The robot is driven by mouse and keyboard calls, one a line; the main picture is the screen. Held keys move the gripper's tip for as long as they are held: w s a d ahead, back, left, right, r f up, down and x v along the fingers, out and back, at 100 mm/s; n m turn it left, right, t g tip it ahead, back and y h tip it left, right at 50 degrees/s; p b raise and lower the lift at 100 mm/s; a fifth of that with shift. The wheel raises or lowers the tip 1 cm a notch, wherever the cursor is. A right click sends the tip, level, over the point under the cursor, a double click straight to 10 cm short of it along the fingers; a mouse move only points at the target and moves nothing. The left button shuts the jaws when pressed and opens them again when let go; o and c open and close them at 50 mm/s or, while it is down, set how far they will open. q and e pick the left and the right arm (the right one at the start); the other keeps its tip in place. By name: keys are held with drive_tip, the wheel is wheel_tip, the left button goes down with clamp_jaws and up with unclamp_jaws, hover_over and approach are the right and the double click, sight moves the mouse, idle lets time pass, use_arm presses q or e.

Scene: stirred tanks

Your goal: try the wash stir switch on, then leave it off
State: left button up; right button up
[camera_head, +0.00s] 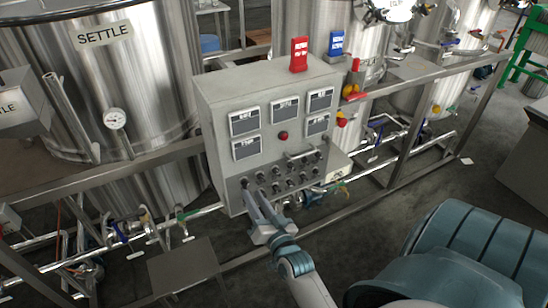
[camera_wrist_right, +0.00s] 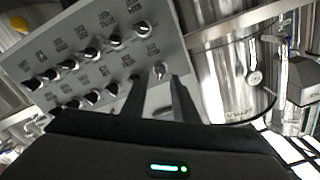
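A grey control panel (camera_head: 224,155) stands in front of the tanks, with rows of small rotary switches low on its face. The panel also shows tilted in the right wrist view (camera_wrist_right: 72,38), with black-and-silver switches and labels too small to read. I cannot tell which is the wash stir switch. My right gripper (camera_head: 256,193) reaches the panel's lower left part. In the wrist view its two fingers (camera_wrist_right: 158,80) stand apart, with one silver switch (camera_wrist_right: 160,68) showing in the gap between their tips. Contact with it is not visible. My left gripper is not in view.
The panel has several display windows (camera_head: 286,110) and a red button (camera_head: 283,135). A red block (camera_head: 299,54) and a blue block (camera_head: 336,44) stand on or behind its top. Steel tanks (camera_head: 150,65), pipes and a frame rail (camera_head: 430,72) surround it. Dark floor lies in front.

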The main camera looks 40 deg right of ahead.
drive_tip(key=p+v, duration=0.2)
drive_tip(key=v, duration=1.1)
drive_tip(key=shift+d+f, duration=0.1)
drive_tip(key=s+a+f+n+g+y+b, duration=0.2)
drive_tip(key=s+a+f+g, duration=0.1)
drive_tip(key=f, duration=1.1)
drive_tip(key=s+a+f+n+g+y+b, duration=0.1)
drive_tip(key=s+a+f+n+g+b, duration=0.2)
drive_tip(key=f, duration=1.1)
drive_tip(key=s+a+f+n+g+y+b, duration=0.1)
drive_tip(key=s+a+f+g+y+b, duration=0.2)
drive_tip(key=f, duration=1.1)
drive_tip(key=s+d+f+n+g+h+b, duration=0.1)
drive_tip(key=s+f+n+g+b, duration=0.3)
drive_tip(key=s+f, duration=1.8)
drive_tip(key=s+d+n+g, duration=0.1)
drive_tip(key=s+g, duration=0.2)
drive_tip(key=s, duration=0.1)
drive_tip(key=shift+d+f+h, duration=0.2)
drive_tip(key=shift+f+h, duration=0.1)
drive_tip(key=shift+f, duration=0.05)
drive_tip(key=shift+a, duration=0.1)
